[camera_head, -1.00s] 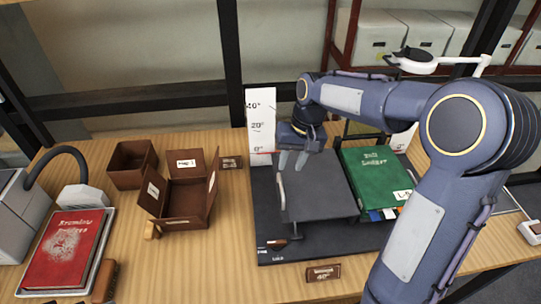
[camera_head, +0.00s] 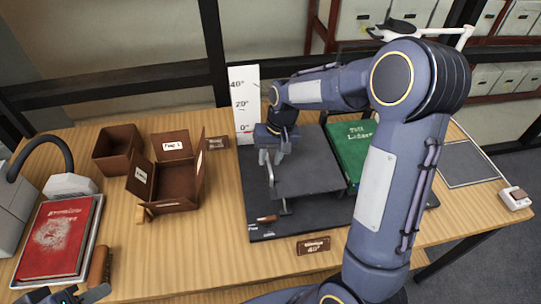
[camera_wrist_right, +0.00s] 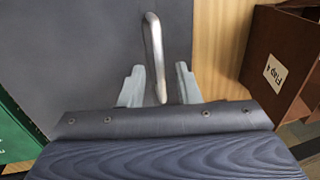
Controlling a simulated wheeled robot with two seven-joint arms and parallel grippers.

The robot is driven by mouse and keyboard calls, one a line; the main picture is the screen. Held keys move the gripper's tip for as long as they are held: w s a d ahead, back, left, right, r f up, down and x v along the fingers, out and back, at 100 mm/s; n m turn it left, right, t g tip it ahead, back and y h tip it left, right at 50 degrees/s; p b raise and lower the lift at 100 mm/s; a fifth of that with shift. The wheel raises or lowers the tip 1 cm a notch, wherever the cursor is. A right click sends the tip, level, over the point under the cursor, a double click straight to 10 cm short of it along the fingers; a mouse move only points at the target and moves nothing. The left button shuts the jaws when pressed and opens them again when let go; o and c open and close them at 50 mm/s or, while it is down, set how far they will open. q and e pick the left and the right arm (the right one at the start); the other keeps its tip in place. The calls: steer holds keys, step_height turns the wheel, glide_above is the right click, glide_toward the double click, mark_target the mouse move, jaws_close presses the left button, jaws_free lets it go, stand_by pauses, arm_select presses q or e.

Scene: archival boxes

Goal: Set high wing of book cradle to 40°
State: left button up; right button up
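The book cradle's dark base (camera_head: 262,229) lies on the table with a grey wing panel (camera_head: 306,170) that looks flat. A silver handle (camera_head: 285,207) is on the panel's left side. A white angle scale (camera_head: 243,96) stands behind, with a red mark near 0. My right gripper (camera_head: 272,156) is over the panel's left edge. In the right wrist view, its two pale fingers (camera_wrist_right: 158,88) are apart, one on each side of the silver handle (camera_wrist_right: 155,55); contact is not visible. My left gripper (camera_head: 68,297) is partly in view at the bottom left.
A green book (camera_head: 350,140) lies right of the panel, partly behind my arm. A brown-handled lever (camera_head: 267,218) and a 40° sign (camera_head: 313,245) are in front. Brown boxes (camera_head: 172,190) and a red book (camera_head: 58,238) are left.

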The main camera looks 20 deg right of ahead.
jaws_close()
steer(key=shift+d+r, duration=0.25)
steer(key=shift+r, duration=0.25)
steer(key=s+d+r+t+y, duration=0.1)
steer(key=s+d+r+y, duration=0.1)
steer(key=d+r+y, duration=0.4)
steer(key=shift+s+d+r+t+p, duration=0.15)
steer(key=shift+d+r+t+p, duration=0.2)
steer(key=shift+d+r, duration=1.4)
steer(key=shift+a+r, duration=0.45)
steer(key=shift+a, duration=0.05)
